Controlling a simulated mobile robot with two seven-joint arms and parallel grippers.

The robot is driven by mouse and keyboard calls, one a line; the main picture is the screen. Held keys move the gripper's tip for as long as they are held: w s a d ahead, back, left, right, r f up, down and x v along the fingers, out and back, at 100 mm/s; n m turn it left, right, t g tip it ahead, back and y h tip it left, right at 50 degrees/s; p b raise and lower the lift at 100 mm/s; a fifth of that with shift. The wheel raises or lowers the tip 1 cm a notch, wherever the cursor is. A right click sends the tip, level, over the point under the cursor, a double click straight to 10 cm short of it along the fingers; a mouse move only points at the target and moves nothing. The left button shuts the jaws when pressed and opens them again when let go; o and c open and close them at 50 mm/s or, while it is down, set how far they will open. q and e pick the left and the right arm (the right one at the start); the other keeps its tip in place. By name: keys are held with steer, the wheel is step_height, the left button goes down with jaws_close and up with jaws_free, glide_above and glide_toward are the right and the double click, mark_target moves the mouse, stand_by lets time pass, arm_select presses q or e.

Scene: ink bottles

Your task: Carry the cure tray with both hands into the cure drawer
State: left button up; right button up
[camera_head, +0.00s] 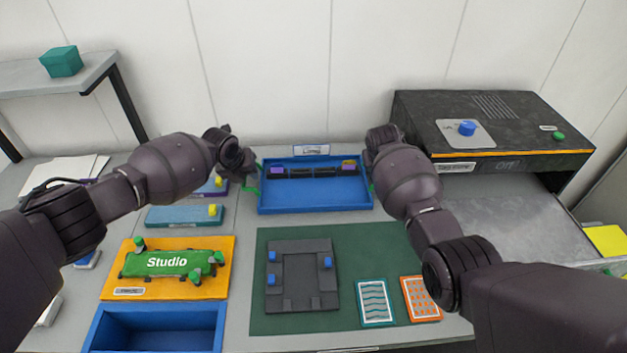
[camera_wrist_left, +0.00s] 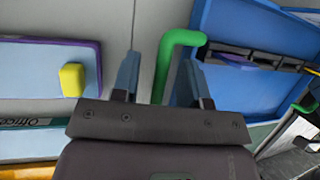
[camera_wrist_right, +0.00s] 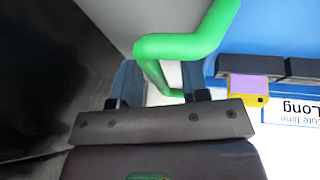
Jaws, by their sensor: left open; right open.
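The blue tray (camera_head: 315,200) with a green handle at each end sits at the back middle of the bench; I take it for the cure tray. Dark pieces and purple and yellow parts lie along its back. My left gripper (camera_head: 246,162) is open at its left end; in the left wrist view the green handle (camera_wrist_left: 172,60) lies between the fingers. My right gripper (camera_head: 372,160) is open at the right end, mostly hidden by my arm; its wrist view shows the other green handle (camera_wrist_right: 185,47) between the fingers. I cannot tell whether the fingers touch.
A black machine (camera_head: 560,120) with a blue knob stands at the back right, a bare grey surface (camera_head: 510,225) before it. A green mat (camera_head: 350,250) holds a dark frame (camera_head: 302,275) and two patterned cards. An orange board (camera_head: 120,270) and blue bin (camera_head: 155,320) lie front left.

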arm_select(q)
jaws_close()
arm_select(e)
jaws_close()
arm_select(q)
steer(key=shift+r, duration=0.2)
arm_select(e)
steer(key=shift+r, duration=0.2)
